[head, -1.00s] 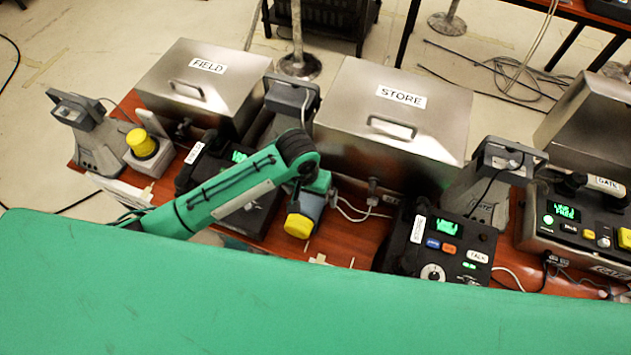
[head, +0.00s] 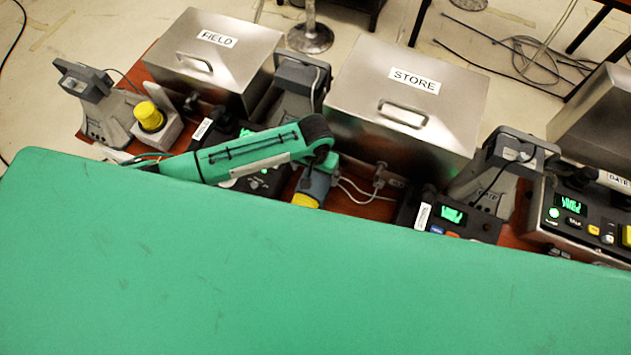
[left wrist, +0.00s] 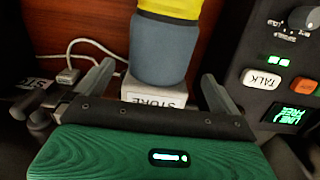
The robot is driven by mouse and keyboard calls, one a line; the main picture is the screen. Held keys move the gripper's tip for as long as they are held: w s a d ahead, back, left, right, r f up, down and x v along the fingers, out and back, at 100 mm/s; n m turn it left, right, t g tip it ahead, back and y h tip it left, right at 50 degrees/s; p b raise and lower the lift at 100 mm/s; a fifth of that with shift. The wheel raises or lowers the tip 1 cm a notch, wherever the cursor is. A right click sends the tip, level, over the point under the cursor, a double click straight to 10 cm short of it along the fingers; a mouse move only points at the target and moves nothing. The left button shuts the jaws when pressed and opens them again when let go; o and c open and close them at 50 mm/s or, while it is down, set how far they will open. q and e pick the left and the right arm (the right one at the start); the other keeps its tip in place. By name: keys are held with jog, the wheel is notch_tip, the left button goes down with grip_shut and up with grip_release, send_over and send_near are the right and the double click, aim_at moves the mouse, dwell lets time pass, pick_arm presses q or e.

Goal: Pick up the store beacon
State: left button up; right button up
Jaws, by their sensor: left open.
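The store beacon, with a yellow cap and a blue-grey body (left wrist: 165,50), shows in the left wrist view just beyond my left gripper (left wrist: 155,90). A white block marked STORE (left wrist: 155,98) is at the body's near end. The gripper's two fingers are spread, one on each side of the block, with visible gaps; I see no grip. In the head view the beacon's yellow cap (head: 304,201) shows just below the end of my left arm, partly cut off at the bottom. My left fingers are hard to make out there. My right gripper is not in view.
The STORE metal box (head: 405,95) and FIELD metal box (head: 215,60) stand behind. A second yellow-capped beacon (head: 149,116) is at left. A control unit with a TALK button (left wrist: 263,79) stands close to one finger. Loose white cables (left wrist: 85,45) lie on the other side.

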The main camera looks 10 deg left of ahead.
aim_at(316, 175)
pick_arm(q)
jog(key=shift+f+p, duration=0.65)
jog(key=shift+f, duration=1.65)
jog(key=c, duration=1.5)
jog(key=shift+w, duration=0.15)
jog(key=shift+c, duration=0.7)
jog(key=shift+r, duration=0.2)
